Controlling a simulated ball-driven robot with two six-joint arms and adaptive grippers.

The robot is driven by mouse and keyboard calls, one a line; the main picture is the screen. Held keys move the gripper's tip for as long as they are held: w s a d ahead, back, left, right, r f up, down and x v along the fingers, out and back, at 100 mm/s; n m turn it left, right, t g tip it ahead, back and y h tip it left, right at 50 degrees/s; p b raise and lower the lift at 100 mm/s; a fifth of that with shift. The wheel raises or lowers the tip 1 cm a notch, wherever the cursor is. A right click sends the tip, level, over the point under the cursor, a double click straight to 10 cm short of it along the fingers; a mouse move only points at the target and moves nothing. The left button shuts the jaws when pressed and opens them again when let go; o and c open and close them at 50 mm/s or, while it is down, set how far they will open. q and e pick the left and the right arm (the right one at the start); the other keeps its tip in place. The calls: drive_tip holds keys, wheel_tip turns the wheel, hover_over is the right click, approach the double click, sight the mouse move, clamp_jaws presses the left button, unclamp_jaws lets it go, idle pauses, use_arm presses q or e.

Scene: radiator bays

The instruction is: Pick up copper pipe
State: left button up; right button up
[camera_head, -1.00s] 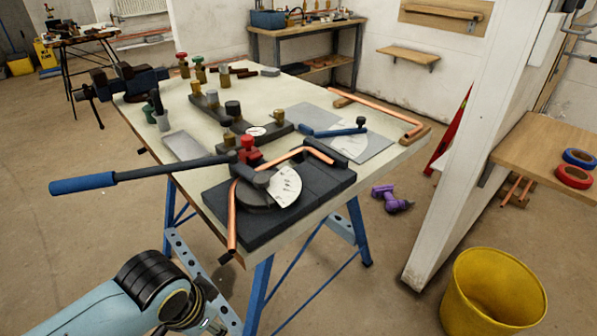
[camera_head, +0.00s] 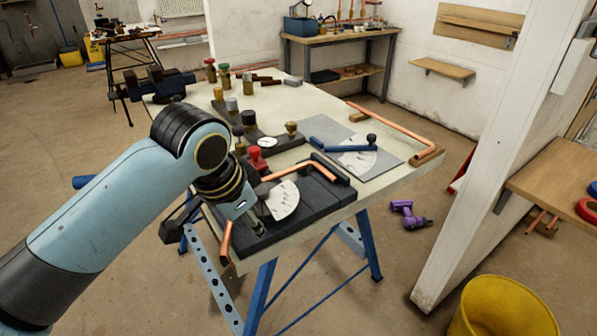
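A bent copper pipe (camera_head: 308,170) sits in the pipe bender on a dark block on the bench. Its lower end (camera_head: 226,240) hangs past the block's front edge. My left gripper (camera_head: 216,222) is over this end, with its fingers spread apart on either side of it in the picture. Contact cannot be told. The gripper and my arm hide part of the pipe and most of the bender's blue-ended handle. A second copper pipe (camera_head: 392,122) lies along the bench's right edge on wooden supports. My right gripper is not in view.
The bench (camera_head: 330,222) also carries a vise (camera_head: 160,84), several fittings (camera_head: 224,72) and a blue-handled tool (camera_head: 340,148). A purple drill (camera_head: 409,214) lies on the floor. A yellow bucket (camera_head: 508,312) and a white partition (camera_head: 500,160) stand at the right.

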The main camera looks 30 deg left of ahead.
use_arm(q)
drive_tip(key=m, duration=0.2)
approach(289, 169)
drive_tip(key=shift+t, duration=0.4)
drive_tip(key=x, duration=0.8)
drive_tip(key=shift+s+f, duration=0.1)
drive_tip(key=shift+f, duration=0.25)
drive_tip(key=shift+f, duration=0.25)
drive_tip(key=shift+c, duration=0.3)
clamp_jaws()
